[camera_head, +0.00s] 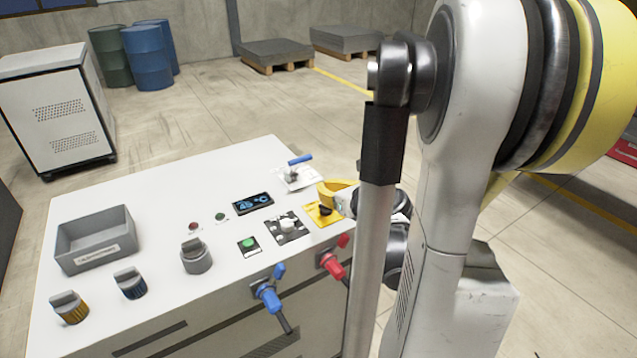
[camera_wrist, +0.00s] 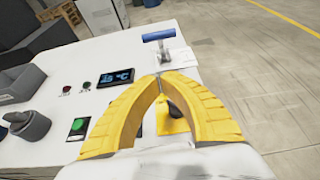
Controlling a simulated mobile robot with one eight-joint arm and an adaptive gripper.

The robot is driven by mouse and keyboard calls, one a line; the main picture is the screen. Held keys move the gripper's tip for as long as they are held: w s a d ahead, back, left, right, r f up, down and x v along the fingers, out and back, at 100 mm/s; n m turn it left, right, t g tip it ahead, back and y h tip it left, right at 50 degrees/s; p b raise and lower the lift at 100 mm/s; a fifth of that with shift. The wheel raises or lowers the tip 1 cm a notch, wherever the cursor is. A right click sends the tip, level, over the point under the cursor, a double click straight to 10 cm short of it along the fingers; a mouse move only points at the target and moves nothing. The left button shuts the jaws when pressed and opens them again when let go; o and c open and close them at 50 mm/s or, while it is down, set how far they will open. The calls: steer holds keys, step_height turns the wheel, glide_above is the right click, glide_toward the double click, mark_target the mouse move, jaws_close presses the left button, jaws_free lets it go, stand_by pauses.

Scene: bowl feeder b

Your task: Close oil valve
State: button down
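Three valves show in the head view, and no readable label tells which is the oil valve. One with a blue lever (camera_head: 299,160) stands on a white plate on the bench top. A blue valve (camera_head: 268,296) and a red valve (camera_head: 333,264) are on the front face. My gripper (camera_wrist: 158,79) has its yellow fingertips together with nothing visible between them. It is above the yellow plate (camera_wrist: 166,125) with a black knob, on the near side of the blue lever (camera_wrist: 158,37) and apart from it. In the head view, my arm partly hides the gripper (camera_head: 338,190).
The white bench (camera_head: 140,195) also carries a grey bin (camera_head: 96,238), a display (camera_head: 253,204), a green button (camera_head: 248,244), a grey knob (camera_head: 196,257) and a white rotary switch (camera_head: 287,226). Open floor lies beyond the bench. Barrels (camera_head: 148,60) and pallets stand far back.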

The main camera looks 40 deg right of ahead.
steer(key=b, duration=0.3)
glide_toward(296, 168)
step_height(296, 168, down, 3)
steer(key=shift+w+f, duration=0.15)
steer(key=shift+w, duration=0.05)
steer(key=w, duration=0.2)
steer(key=w+r, duration=0.1)
steer(key=shift+w+d, duration=0.1)
steer(key=shift+d, duration=0.3)
steer(key=shift+w+d+r, duration=0.15)
steer(key=shift+w+r, duration=0.2)
steer(key=shift+w, duration=0.15)
